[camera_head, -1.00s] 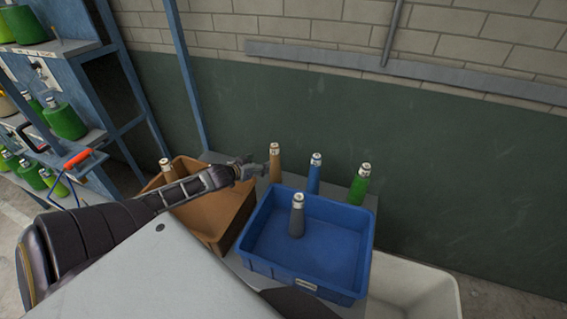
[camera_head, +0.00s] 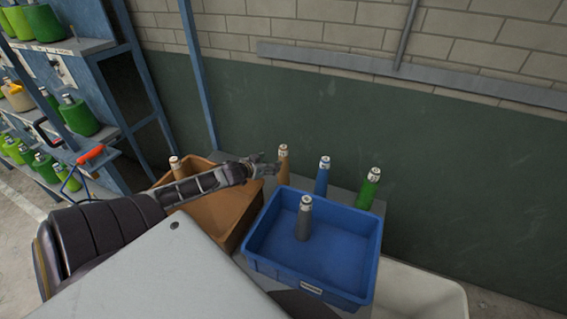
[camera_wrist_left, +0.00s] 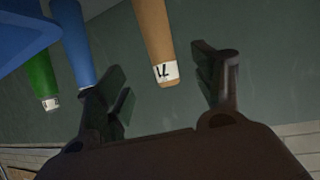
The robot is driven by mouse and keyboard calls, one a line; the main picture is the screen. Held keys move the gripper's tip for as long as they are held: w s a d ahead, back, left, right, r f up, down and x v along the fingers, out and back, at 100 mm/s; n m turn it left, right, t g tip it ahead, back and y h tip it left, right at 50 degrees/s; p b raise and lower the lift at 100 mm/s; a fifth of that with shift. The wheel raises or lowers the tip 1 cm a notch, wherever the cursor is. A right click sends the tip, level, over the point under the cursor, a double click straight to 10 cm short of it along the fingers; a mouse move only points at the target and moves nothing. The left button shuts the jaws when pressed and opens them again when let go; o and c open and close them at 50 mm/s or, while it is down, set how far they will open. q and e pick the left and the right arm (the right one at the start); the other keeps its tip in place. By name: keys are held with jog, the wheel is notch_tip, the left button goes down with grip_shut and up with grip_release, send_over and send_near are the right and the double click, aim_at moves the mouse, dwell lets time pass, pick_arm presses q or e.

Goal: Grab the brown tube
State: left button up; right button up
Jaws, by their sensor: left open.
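The brown tube (camera_head: 283,168) stands upright behind the gap between the orange and blue crates. Its top carries a white label. My left gripper (camera_head: 268,167) is just left of it, with its fingers pointing at it. In the left wrist view, the brown tube (camera_wrist_left: 154,38) shows upside down between the two open fingers of the left gripper (camera_wrist_left: 165,78). The label end lies near the level of the fingertips, with space on both sides. I cannot tell how far the tube is in depth. My right gripper is not in view.
A blue tube (camera_head: 322,178) and a green tube (camera_head: 369,190) stand to the right. The blue crate (camera_head: 262,254) holds a grey tube (camera_head: 304,218). The orange crate (camera_head: 237,226) holds another light brown tube (camera_head: 175,165). A wall (camera_head: 460,200) rises behind.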

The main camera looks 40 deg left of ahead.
aim_at(281, 157)
pick_arm(q)
jog(key=shift+b+x, duration=0.3)
jog(key=shift+x, duration=3.05)
jog(key=shift+w, duration=0.2)
jog(key=shift+w+a+f, duration=0.1)
jog(key=shift+w+f, duration=0.05)
jog(key=shift+w, duration=0.45)
jog(key=shift+w+a+f, duration=0.1)
jog(key=shift+w, duration=0.55)
jog(key=shift+x, duration=1.15)
jog(key=c, duration=1.1)
